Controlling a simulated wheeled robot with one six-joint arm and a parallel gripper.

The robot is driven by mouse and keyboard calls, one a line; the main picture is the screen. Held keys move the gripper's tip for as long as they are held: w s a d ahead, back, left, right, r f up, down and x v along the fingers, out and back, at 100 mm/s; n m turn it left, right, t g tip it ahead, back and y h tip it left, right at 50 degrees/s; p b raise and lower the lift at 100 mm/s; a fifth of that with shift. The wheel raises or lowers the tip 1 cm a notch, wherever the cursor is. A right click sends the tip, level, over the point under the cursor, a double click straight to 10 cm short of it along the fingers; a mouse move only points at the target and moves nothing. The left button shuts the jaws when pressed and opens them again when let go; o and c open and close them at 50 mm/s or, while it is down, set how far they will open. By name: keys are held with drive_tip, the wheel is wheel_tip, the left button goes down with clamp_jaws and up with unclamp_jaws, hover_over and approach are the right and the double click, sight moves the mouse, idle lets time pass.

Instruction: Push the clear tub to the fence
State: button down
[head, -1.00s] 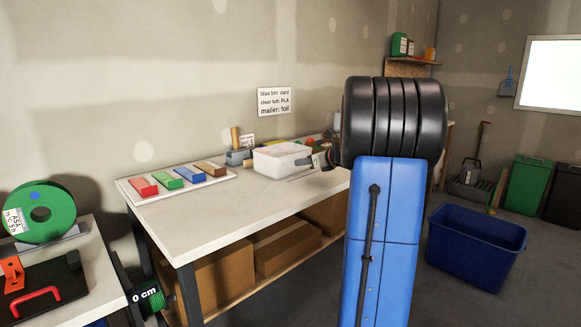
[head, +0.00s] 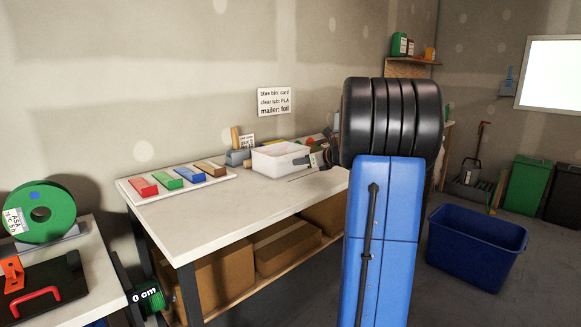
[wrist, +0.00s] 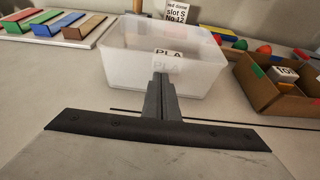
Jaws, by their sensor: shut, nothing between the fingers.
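The clear tub (head: 281,161) is a whitish, see-through open box on the far part of the white workbench. It also shows in the wrist view (wrist: 130,67), upright, with a PLA label. My gripper (wrist: 164,78) is shut and empty, its fingertips low at the tub's near wall. I cannot tell whether they touch it. In the head view my gripper (head: 301,160) is at the tub's right side, partly hidden by my arm. I cannot pick out the fence for certain; a grey block with a wooden post (head: 237,157) stands behind the tub.
A board with several coloured bars (head: 178,181) lies left of the tub. A brown divided box (wrist: 275,92) with a foil label stands right of it. A small sign (wrist: 177,12) stands behind. A dark line (wrist: 225,121) crosses the bench. The bench's front is clear.

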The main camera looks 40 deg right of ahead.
drive_tip(key=shift+r+v, duration=0.1)
drive_tip(key=shift+v, duration=1)
drive_tip(key=shift+r+v, duration=0.15)
drive_tip(key=shift+v, duration=1)
drive_tip(key=shift+w, duration=0.1)
